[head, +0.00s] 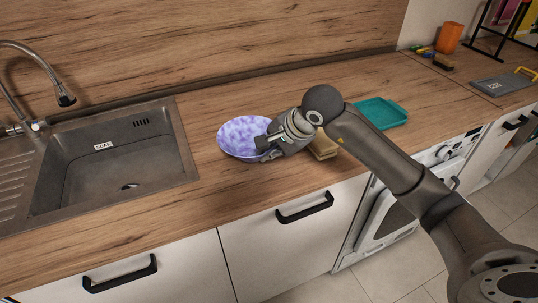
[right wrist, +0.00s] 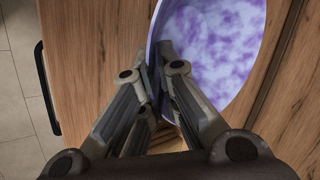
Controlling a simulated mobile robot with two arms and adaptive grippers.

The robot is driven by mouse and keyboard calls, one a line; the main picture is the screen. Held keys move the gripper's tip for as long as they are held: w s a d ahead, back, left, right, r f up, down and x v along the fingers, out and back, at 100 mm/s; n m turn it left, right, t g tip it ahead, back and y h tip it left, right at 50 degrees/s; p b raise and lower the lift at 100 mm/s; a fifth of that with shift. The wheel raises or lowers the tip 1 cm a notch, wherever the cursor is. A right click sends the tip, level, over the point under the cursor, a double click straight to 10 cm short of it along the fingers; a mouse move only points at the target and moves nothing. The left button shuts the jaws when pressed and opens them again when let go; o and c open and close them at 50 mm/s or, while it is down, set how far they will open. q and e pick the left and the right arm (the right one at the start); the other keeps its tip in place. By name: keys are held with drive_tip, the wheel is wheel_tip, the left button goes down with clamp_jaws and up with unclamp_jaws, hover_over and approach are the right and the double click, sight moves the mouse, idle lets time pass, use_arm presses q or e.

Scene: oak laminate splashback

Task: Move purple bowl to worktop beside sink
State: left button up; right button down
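The purple bowl (head: 243,132), mottled purple and white, is on the wooden worktop (head: 205,190), just right of the sink (head: 110,155). It looks upright and at or very near the surface. My right gripper (head: 263,146) is at the bowl's right front rim. In the right wrist view, the bowl (right wrist: 215,45) is at the upper right, and my right gripper's fingers (right wrist: 157,62) are close together with the rim pinched between them. The fingertips are partly hidden by the bowl. My left gripper is not in view.
A wooden block-like item (head: 323,147) lies right of the bowl, partly behind my right arm. A teal tray (head: 380,113) is farther right. The faucet (head: 50,75) rises behind the sink. An orange cup (head: 449,38) stands at the far right. The front worktop strip is clear.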

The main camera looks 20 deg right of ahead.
drive_tip(key=shift+a+f, duration=0.15)
drive_tip(key=shift+f, duration=1.05)
drive_tip(key=shift+f, duration=0.1)
drive_tip(key=c, duration=1.6)
unclamp_jaws()
drive_tip(key=shift+c, duration=0.2)
drive_tip(key=shift+s+r, duration=0.2)
drive_tip(key=shift+r, duration=0.25)
drive_tip(key=v, duration=1.1)
drive_tip(key=shift+b, duration=0.45)
drive_tip(key=shift+r, duration=0.1)
